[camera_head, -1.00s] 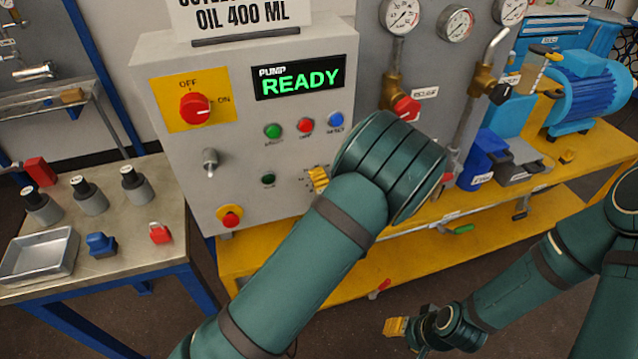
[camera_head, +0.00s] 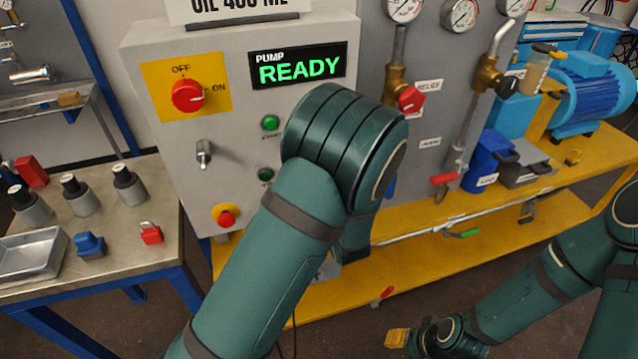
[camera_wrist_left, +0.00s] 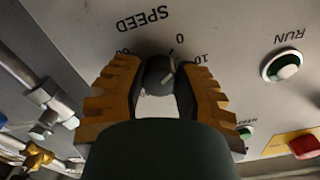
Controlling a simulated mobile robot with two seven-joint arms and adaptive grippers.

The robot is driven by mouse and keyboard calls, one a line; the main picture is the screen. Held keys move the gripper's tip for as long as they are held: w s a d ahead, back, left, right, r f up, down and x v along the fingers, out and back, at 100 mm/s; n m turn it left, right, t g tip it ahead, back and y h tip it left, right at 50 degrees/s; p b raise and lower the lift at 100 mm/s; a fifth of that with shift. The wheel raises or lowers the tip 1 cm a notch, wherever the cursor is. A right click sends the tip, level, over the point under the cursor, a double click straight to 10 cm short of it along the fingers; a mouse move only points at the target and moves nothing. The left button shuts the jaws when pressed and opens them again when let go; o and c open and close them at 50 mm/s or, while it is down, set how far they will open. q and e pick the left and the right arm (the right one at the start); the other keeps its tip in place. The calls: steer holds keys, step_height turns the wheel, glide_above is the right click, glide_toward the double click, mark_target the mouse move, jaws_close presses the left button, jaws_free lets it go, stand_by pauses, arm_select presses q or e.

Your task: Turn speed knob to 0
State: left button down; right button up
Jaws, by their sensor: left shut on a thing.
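The speed knob (camera_wrist_left: 157,76) is a dark round knob on the grey panel, under the upside-down word SPEED in the left wrist view. My left gripper (camera_wrist_left: 160,68) is shut on it, with one yellow ridged finger on each side. A light pointer mark on the knob faces roughly towards the printed 0 and 10; I cannot tell the exact setting. In the head view, my left arm hides the knob and the left gripper. My right gripper (camera_head: 397,338) shows small yellow fingers at the lower right, away from the panel; its opening is unclear.
The pump display (camera_head: 300,66) reads READY. The red OFF/ON switch (camera_head: 187,95), toggle (camera_head: 204,154) and red stop button (camera_head: 225,216) are on the same panel. In the wrist view, the RUN button (camera_wrist_left: 282,65) is right of the knob. Valves and gauges stand farther right.

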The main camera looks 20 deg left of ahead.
arm_select(q)
steer(key=shift+n+b, duration=0.6)
steer(key=shift+n, duration=0.5)
steer(key=c, duration=0.6)
jaws_free()
steer(key=v, duration=1.2)
